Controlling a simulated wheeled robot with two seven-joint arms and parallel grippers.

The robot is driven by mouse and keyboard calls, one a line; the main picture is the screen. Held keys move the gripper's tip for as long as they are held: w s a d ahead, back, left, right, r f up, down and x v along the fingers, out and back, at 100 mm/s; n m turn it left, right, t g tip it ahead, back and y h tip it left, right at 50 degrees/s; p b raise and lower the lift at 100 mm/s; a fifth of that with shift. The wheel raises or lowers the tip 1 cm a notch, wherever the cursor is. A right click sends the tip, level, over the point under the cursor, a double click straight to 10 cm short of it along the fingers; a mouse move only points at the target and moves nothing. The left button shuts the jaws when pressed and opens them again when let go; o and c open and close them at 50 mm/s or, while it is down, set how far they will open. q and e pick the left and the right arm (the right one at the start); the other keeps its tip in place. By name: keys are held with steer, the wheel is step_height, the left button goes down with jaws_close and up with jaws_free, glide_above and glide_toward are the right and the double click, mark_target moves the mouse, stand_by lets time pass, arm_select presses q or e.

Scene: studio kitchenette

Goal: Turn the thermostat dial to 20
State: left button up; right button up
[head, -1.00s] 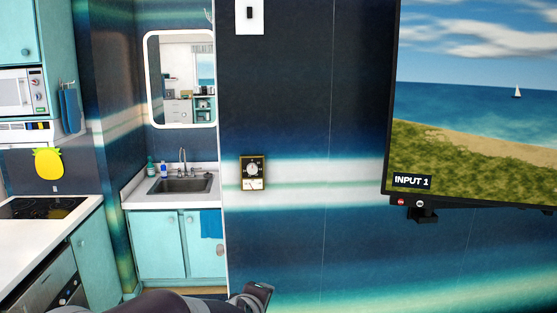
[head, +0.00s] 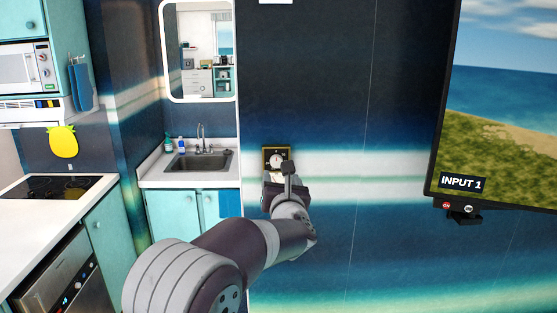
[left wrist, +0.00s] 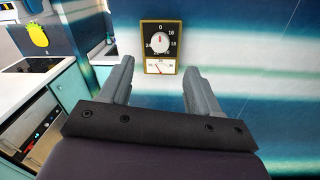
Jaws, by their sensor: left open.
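The thermostat (head: 277,152) is a small black panel in a gold frame on the striped wall, partly covered by my left gripper in the head view. In the left wrist view, its pale round dial (left wrist: 160,41) has a small red mark that seems to point up toward the 0. Other numbers ring the dial, some too small to read surely. A white gauge (left wrist: 160,67) with a needle sits below it. My left gripper (left wrist: 158,72) is open and empty, its fingers on either side of the thermostat in the picture, apparently short of the wall. My right gripper is out of view.
A wall-mounted screen (head: 500,120) hangs to the right. A sink (head: 198,162) and counter stand in a nook to the left, with a mirror (head: 200,50) above. A stove counter (head: 50,215) is at far left. The wall around the thermostat is clear.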

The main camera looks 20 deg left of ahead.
mark_target(277, 163)
arm_select(q)
steer(key=p+x, duration=0.1)
steer(key=x, duration=0.2)
steer(key=p+x, duration=0.2)
steer(key=x, duration=0.1)
steer(key=p+x, duration=0.1)
steer(key=x, duration=0.3)
steer(key=shift+w+f+p, duration=0.1)
steer(key=shift+f+p, duration=0.2)
steer(key=shift+w, duration=0.15)
steer(key=shift+w+a+f, duration=0.15)
steer(key=shift+w+f, duration=0.05)
steer(key=shift+w, duration=0.15)
steer(key=c, duration=1)
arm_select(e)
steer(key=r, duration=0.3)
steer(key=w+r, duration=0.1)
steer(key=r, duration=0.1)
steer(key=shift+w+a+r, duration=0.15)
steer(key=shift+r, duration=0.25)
